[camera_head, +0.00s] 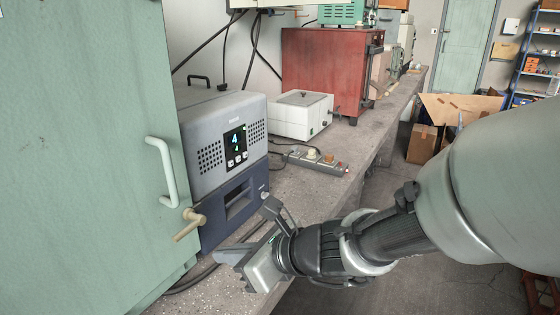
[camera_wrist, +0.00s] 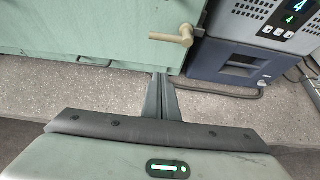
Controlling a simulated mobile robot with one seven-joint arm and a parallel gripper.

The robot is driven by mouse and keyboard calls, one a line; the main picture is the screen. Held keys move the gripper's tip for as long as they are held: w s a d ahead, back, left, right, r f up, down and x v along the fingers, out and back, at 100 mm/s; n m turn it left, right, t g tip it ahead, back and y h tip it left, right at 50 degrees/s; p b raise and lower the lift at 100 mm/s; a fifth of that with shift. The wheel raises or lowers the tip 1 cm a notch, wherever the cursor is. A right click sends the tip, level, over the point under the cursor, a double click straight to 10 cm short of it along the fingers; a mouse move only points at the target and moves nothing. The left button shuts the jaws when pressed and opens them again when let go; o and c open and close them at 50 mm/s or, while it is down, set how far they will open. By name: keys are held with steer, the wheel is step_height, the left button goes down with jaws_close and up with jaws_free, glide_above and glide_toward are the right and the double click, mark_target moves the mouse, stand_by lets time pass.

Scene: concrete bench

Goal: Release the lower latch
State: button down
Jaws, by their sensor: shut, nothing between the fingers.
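The lower latch is a tan lever (camera_head: 188,224) at the right edge of the green cabinet door (camera_head: 85,150), below the pale door handle (camera_head: 163,172). In the wrist view the lever (camera_wrist: 172,37) lies almost level, its free end pointing left from its pivot. My gripper (camera_head: 228,255) is low over the front of the bench, to the right of and below the lever. Its fingers (camera_wrist: 161,78) are shut and empty, pointing toward the cabinet's lower edge. They are apart from the lever. No upper latch is in view.
A grey and blue device (camera_head: 215,150) with a lit display stands close to the right of the lever. A white box (camera_head: 300,115), a power strip (camera_head: 318,162) and a red cabinet (camera_head: 325,70) stand farther back. Dark cables run along the bench (camera_head: 355,140).

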steer(key=f+b+x, duration=0.1)
steer(key=b+x, duration=0.2)
steer(key=x, duration=0.6)
steer(key=shift+w+a+r+p, duration=0.1)
steer(key=shift+r+p, duration=0.2)
steer(key=shift+r, duration=0.5)
steer(key=shift+s+a+r+p, duration=0.15)
steer(key=shift+r+p, duration=0.1)
steer(key=shift+r, duration=0.55)
steer(key=shift+w+a+r+p, duration=0.15)
steer(key=shift+r+p, duration=0.15)
steer(key=shift+r, duration=0.5)
steer(key=shift+r+p, duration=0.15)
steer(key=shift+p, duration=0.15)
